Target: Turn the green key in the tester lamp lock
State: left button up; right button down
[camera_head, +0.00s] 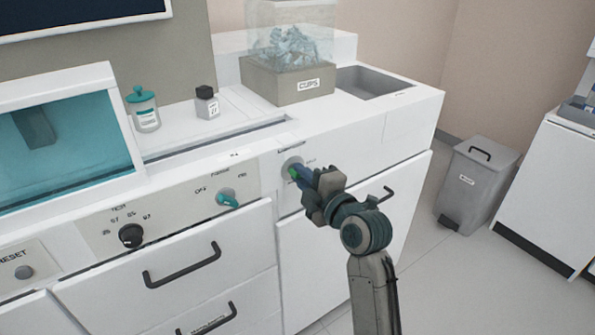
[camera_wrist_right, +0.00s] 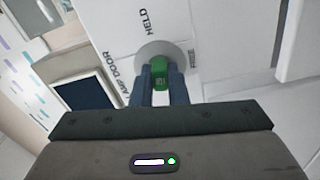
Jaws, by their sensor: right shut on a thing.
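The green key (camera_wrist_right: 159,72) sits at the round grey lock plate (camera_wrist_right: 182,53), on the front panel of the white cabinet. In the head view a bit of the key (camera_head: 293,173) shows at the lock plate (camera_head: 291,163). My right gripper (camera_head: 303,177) is shut on the key; its two blue fingers (camera_wrist_right: 160,85) lie on both sides of it in the wrist view. Labels reading "LAMP DOOR" and "HELD" are printed around the plate. How far the key is turned I cannot tell. My left gripper is not in view.
A teal knob (camera_head: 228,199) and a black knob (camera_head: 131,236) are on the panel to the left. Drawer handles (camera_head: 182,265) stick out below. A "CUPS" box (camera_head: 290,84) stands on top. A grey bin (camera_head: 478,185) stands on the floor at the right.

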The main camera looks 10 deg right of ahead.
jog(key=shift+r, duration=0.3)
jog(key=shift+n+b, duration=0.5)
jog(key=c, duration=1.7)
grip_release()
jog(key=o, duration=0.4)
jog(key=shift+w+a+f, duration=0.15)
jog(key=shift+w, duration=0.1)
jog(key=shift+c, duration=0.2)
jog(key=shift+s, duration=0.1)
